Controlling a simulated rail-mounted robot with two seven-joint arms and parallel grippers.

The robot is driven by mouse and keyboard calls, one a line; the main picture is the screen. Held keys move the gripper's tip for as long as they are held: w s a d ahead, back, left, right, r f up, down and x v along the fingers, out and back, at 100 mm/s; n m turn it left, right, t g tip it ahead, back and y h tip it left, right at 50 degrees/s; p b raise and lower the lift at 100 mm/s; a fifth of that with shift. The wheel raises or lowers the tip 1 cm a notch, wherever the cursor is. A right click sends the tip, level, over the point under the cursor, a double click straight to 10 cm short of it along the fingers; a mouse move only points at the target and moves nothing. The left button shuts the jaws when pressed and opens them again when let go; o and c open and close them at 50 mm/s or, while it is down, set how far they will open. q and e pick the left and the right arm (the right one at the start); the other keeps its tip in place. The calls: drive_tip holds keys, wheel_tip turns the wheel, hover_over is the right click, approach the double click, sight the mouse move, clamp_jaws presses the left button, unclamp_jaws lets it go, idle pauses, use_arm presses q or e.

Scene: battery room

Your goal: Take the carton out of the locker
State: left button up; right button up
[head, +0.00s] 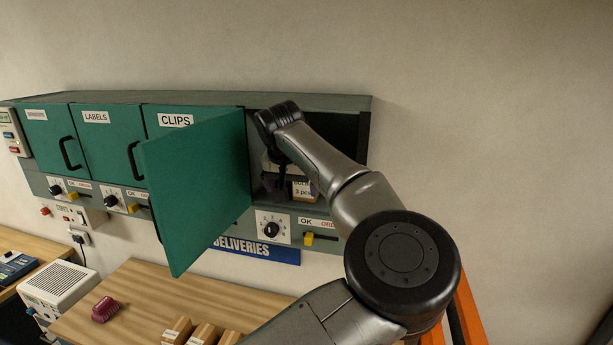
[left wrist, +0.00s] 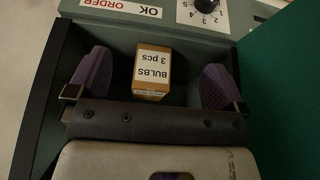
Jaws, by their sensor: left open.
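The carton (left wrist: 152,72), labelled "BULBS 3 pcs", sits inside the open locker (head: 340,128) at the right end of the wall row. In the head view the carton (head: 302,190) is partly hidden by my left arm. My left gripper (left wrist: 155,82) is open inside the locker, with one purple-padded finger on each side of the carton. Gaps show between the fingers and the carton. In the head view my left gripper (head: 278,178) is dark and partly hidden. The locker's green door (head: 205,190) is swung open to the left. My right gripper is not in view.
Closed green lockers labelled "LABELS" (head: 105,150) and "CLIPS" stand left of the open one. A dial (head: 271,229) and a yellow switch (head: 309,239) sit below it. A wooden table (head: 130,290) below holds small boxes (head: 203,333) and a dark red object (head: 105,309).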

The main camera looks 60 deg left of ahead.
use_arm(q)
drive_tip(key=p, duration=0.3)
approach(304, 201)
drive_tip(key=w+a, duration=0.1)
drive_tip(key=x, duration=0.1)
drive_tip(key=p+x, duration=0.1)
drive_tip(key=x, duration=0.1)
drive_tip(key=shift+w+a+f+p, duration=0.2)
drive_tip(key=shift+w+a+p, duration=0.15)
drive_tip(key=shift+a+p, duration=0.05)
drive_tip(key=shift+w+a+f, duration=0.1)
drive_tip(key=shift+w+f, duration=0.05)
drive_tip(key=shift+f, duration=0.4)
drive_tip(key=c, duration=1.2)
